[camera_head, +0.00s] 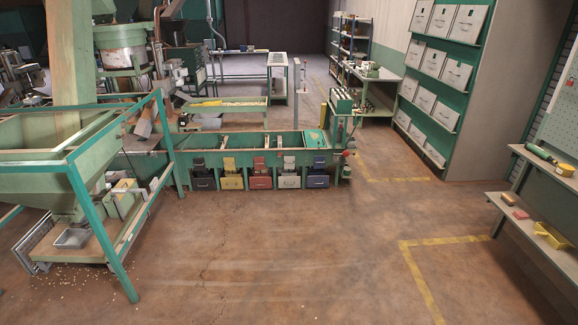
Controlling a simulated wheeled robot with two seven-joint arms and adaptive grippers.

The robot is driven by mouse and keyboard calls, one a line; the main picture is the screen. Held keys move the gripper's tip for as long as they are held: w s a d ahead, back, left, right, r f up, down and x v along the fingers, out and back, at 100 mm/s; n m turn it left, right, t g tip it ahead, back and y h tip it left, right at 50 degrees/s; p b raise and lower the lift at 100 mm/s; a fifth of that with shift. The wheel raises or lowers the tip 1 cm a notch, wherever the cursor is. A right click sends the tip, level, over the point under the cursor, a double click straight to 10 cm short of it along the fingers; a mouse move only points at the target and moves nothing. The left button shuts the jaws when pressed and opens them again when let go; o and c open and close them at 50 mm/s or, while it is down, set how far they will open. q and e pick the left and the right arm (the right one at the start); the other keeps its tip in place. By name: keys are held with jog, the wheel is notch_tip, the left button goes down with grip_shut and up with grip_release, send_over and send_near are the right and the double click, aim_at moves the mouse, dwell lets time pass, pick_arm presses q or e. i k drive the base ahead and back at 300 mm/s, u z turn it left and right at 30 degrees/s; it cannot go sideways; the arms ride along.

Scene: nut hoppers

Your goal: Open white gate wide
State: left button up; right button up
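A long green hopper trough (225,156) stands across the floor ahead, with a row of coloured gates and bins along its front. The white gate (289,161) is a small pale plate on the front, between the red gate (259,162) and the dark blue gate (319,161). A white bin (289,182) sits right under it. The gate is too small here to tell how far open it is. Neither of my grippers is in view.
A yellow gate (229,164) and a black bin (203,184) are further left. A green-framed hopper stand (119,270) is at the near left, with nuts scattered on the floor. A workbench (543,225) is at the right. The middle floor is clear.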

aim_at(289, 161)
jog(key=z, duration=0.55)
jog(key=i, duration=2)
jog(key=z, duration=0.3)
jog(key=i, duration=2.25)
jog(key=u, duration=1.25)
jog(key=i, duration=1.6)
jog(key=u, duration=0.75)
